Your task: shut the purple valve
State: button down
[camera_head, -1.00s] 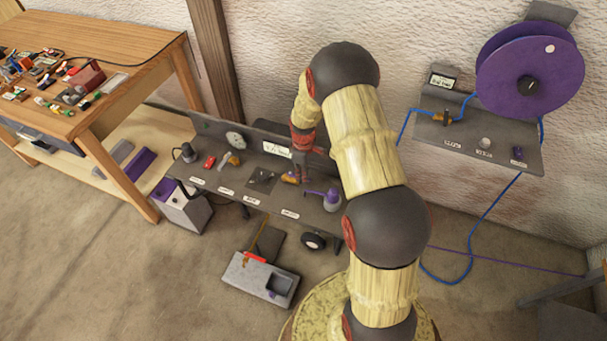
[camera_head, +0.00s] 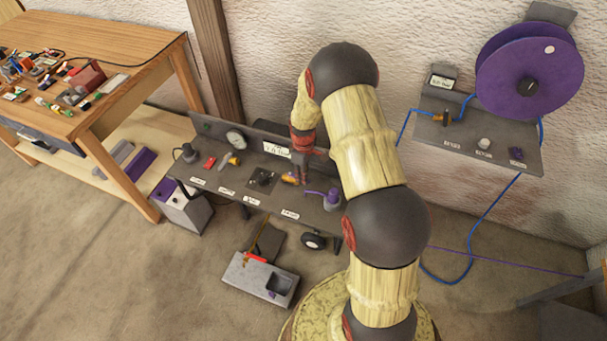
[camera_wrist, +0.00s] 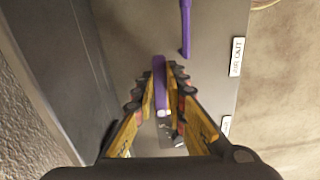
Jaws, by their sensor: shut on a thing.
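The purple valve shows in the wrist view as a narrow purple lever (camera_wrist: 160,82) between my fingers. My gripper (camera_wrist: 161,95) is shut on this lever, with a finger on each side. In the head view my gripper (camera_head: 304,178) is low over the grey bench, beside a small brass-coloured fitting (camera_head: 290,178). The valve's lever is hard to make out there behind my fingers, so I cannot tell its angle from that view. A separate purple bar (camera_wrist: 186,28) lies ahead of my gripper in the wrist view.
The grey bench (camera_head: 225,193) also carries a gauge (camera_head: 236,139), a red part (camera_head: 209,162) and a purple fitting (camera_head: 332,199) just right of my gripper. A back panel stands close behind. A purple reel (camera_head: 530,75) hangs on the wall at right.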

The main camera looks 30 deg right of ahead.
jog(key=a+m+p, duration=0.1)
jog(key=m, duration=0.1)
jog(key=s+a+m+p, duration=0.1)
jog(key=m, duration=0.1)
jog(key=shift+a+r+m, duration=0.1)
jog(key=shift+m, duration=0.3)
jog(key=a+m, duration=0.1)
jog(key=m, duration=0.1)
jog(key=a+m+p, duration=0.1)
jog(key=m, duration=0.1)
jog(key=shift+w+p, duration=0.1)
jog(key=shift+p, duration=0.2)
jog(key=m, duration=0.1)
jog(key=a+m, duration=0.1)
jog(key=m, duration=0.1)
jog(key=a+m+p, duration=0.1)
jog(key=m, duration=0.1)
jog(key=shift+w, duration=0.4)
jog(key=shift+w+a+m, duration=0.3)
jog(key=shift+m, duration=0.55)
jog(key=shift+w+a+m, duration=0.3)
jog(key=shift+m, duration=0.55)
jog(key=c, duration=1.8)
grip_release()
notch_tip(320, 180, up, 12)
